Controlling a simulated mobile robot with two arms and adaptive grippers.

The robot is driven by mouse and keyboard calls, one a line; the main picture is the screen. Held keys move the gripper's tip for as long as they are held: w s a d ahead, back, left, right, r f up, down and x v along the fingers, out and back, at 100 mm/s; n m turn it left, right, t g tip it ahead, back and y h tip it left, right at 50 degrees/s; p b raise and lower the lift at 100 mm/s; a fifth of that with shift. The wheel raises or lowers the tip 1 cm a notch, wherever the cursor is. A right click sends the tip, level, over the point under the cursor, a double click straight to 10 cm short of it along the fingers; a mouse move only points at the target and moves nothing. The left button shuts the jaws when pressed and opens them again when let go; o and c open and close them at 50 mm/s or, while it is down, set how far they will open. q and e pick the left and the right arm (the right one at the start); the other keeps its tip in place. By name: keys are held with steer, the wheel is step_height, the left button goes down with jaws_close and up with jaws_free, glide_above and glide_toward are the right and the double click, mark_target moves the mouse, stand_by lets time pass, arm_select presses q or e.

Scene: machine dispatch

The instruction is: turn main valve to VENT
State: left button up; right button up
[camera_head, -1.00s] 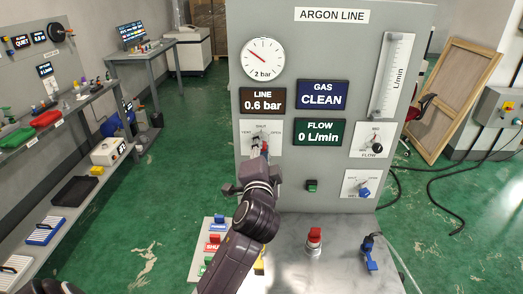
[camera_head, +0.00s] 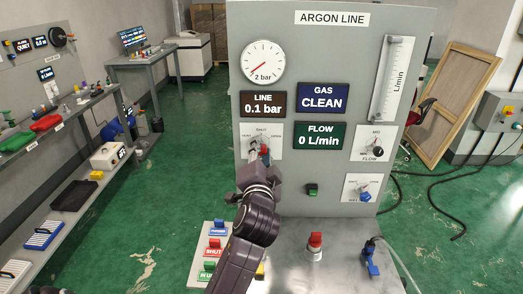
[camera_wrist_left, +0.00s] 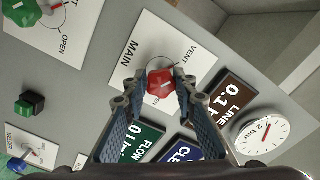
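The main valve is a red knob (camera_head: 265,150) on a white plate marked VENT, SHUT and OPEN, on the left of the grey argon panel. My left gripper (camera_head: 257,163) reaches up to it from below and hides part of it. In the left wrist view the red knob (camera_wrist_left: 160,86) sits between the two fingertips, which appear to touch its sides. Its white mark looks turned toward the VENT side, though the exact angle is hard to read. The LINE display (camera_head: 263,104) reads 0.1 bar, and the gauge (camera_head: 263,61) needle points low. My right gripper is not in view.
The GAS display (camera_head: 322,97) reads CLEAN and the FLOW display (camera_head: 320,135) 0 L/min. A flow knob (camera_head: 377,151) and a blue-knob valve (camera_head: 364,194) are to the right. A red-topped knob (camera_head: 315,242) stands on the bench, beside a board of coloured tags (camera_head: 205,240).

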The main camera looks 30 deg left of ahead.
arm_select(q)
steer(key=o, duration=0.4)
steer(key=shift+c, duration=0.2)
steer(key=v, duration=1.2)
